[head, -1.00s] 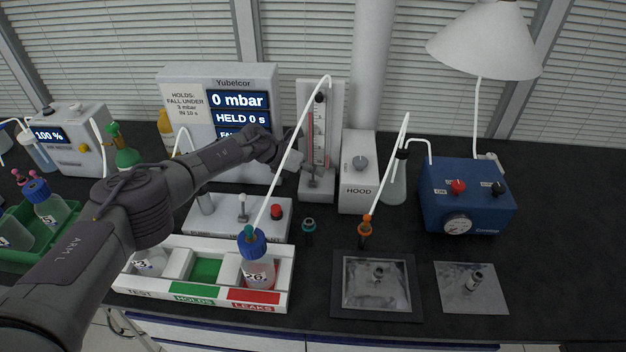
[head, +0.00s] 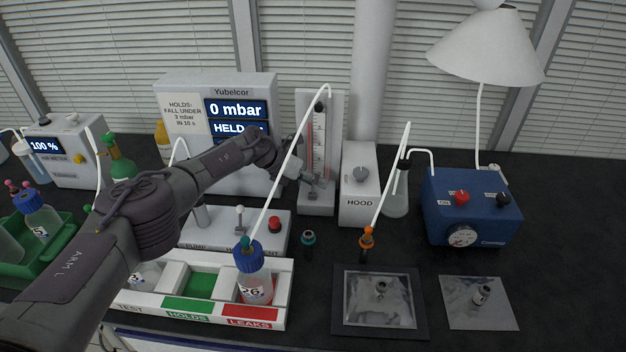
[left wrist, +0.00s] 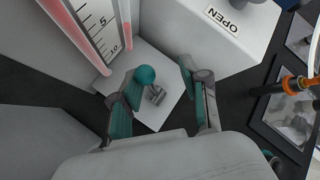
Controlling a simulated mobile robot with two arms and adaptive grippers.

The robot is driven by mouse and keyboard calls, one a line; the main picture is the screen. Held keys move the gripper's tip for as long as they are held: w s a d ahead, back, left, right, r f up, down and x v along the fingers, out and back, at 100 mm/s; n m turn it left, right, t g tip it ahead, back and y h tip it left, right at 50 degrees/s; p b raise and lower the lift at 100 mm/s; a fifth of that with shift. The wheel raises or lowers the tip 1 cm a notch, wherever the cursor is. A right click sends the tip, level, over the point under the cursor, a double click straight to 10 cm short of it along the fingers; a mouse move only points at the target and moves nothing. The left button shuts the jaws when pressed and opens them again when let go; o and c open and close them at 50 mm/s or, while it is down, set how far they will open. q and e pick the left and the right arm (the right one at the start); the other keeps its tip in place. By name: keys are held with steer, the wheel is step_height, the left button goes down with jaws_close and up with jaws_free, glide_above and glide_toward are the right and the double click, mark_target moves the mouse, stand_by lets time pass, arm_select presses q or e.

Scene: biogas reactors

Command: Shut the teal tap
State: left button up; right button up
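The teal tap (left wrist: 145,74) shows in the left wrist view as a round teal knob beside a short metal stem, low at the flowmeter's foot. In the head view I cannot make out the knob clearly behind my gripper. My left gripper (left wrist: 160,80) is open, its two teal-padded fingers spread on either side of the tap. The knob lies close to the left finger's tip; I cannot tell whether they touch. In the head view the left gripper (head: 312,179) is at the base of the flowmeter (head: 318,135). My right gripper is not in view.
The white HOOD box (head: 360,185) stands just right of the flowmeter. The Yubelcor display (head: 215,100) stands behind my arm, reading 0 mbar. A bottle (head: 254,285) sits in the tray's LEAKS place, with a white tube rising past my gripper. A blue pump (head: 470,207) is farther right.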

arm_select(q)
steer(key=shift+a+r, duration=0.4)
steer(key=shift+r, duration=0.05)
steer(key=v, duration=1.1)
steer(key=shift+s, duration=0.2)
steer(key=shift+f, duration=0.1)
